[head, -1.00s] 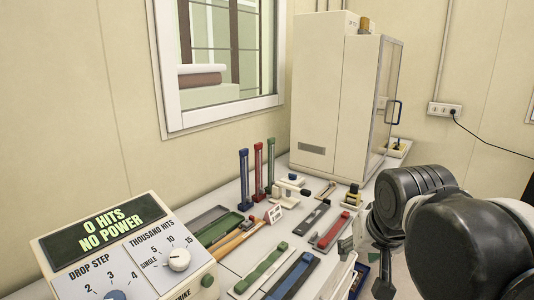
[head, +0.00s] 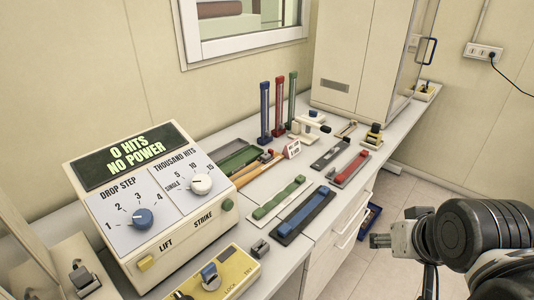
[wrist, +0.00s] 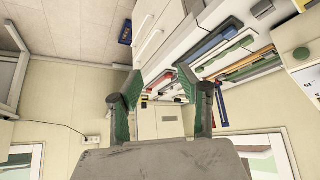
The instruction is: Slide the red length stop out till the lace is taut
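A red bar (head: 351,168) lies along a grey plate on the bench, right of the middle in the head view. A red upright post (head: 279,105) stands farther back between a blue and a green one. I cannot tell which red part is the length stop, and no lace can be made out. My gripper (head: 382,240) is out over the floor, right of the bench and apart from everything. In the wrist view its two green-padded fingers (wrist: 160,82) are spread, with nothing between them.
A control box (head: 150,205) reading "0 HITS NO POWER" stands at the front left. Green (head: 279,198) and blue (head: 303,216) bars lie mid-bench. A yellow-topped box (head: 222,277) sits at the front edge. A tall cabinet (head: 355,60) stands behind. Floor right of the bench is mostly clear.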

